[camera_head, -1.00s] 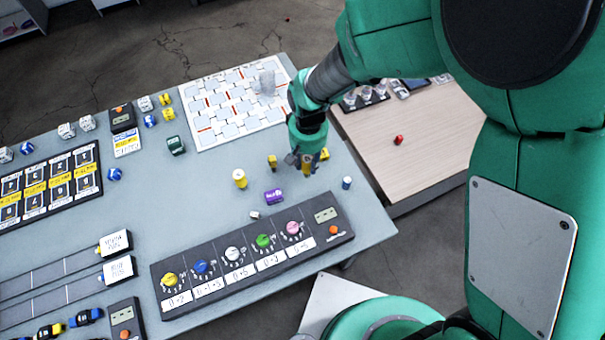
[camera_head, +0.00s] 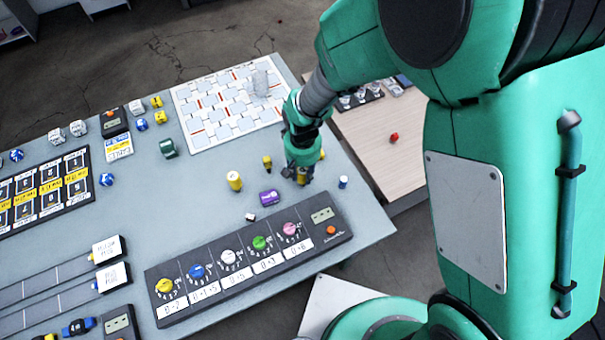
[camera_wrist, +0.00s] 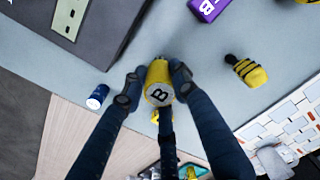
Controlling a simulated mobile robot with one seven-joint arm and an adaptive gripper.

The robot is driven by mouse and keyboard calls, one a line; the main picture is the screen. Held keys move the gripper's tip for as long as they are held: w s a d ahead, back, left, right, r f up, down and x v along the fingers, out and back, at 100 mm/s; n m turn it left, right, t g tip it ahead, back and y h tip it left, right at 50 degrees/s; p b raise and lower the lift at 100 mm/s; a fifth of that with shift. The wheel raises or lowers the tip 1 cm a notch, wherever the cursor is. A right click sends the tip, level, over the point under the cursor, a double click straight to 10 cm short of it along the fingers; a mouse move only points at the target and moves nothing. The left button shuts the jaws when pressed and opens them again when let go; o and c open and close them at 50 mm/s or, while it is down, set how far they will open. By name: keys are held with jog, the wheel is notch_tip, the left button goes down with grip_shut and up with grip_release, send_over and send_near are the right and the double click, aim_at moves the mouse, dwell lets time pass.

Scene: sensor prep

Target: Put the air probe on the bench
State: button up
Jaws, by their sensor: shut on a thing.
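My gripper (camera_head: 300,176) is shut on a yellow cylinder (camera_wrist: 158,72) with a black B on its pale end. I cannot tell whether the cylinder touches the bench. No readable label names the air probe.
Near my gripper are a purple block (camera_head: 269,196), a blue-and-white cylinder (camera_head: 343,182), a yellow-and-black piece (camera_head: 267,163) and another yellow cylinder (camera_head: 234,181). A dark knob panel (camera_head: 335,242) lies in front. A wooden side table (camera_head: 368,160) stands behind right.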

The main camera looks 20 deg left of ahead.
jog(key=shift+f, duration=0.25)
jog(key=shift+f, duration=0.15)
jog(key=o, duration=1.2)
notch_tip(320, 180, up, 12)
jog(key=p, duration=0.3)
dwell(0.3)
jog(key=shift+r, duration=0.2)
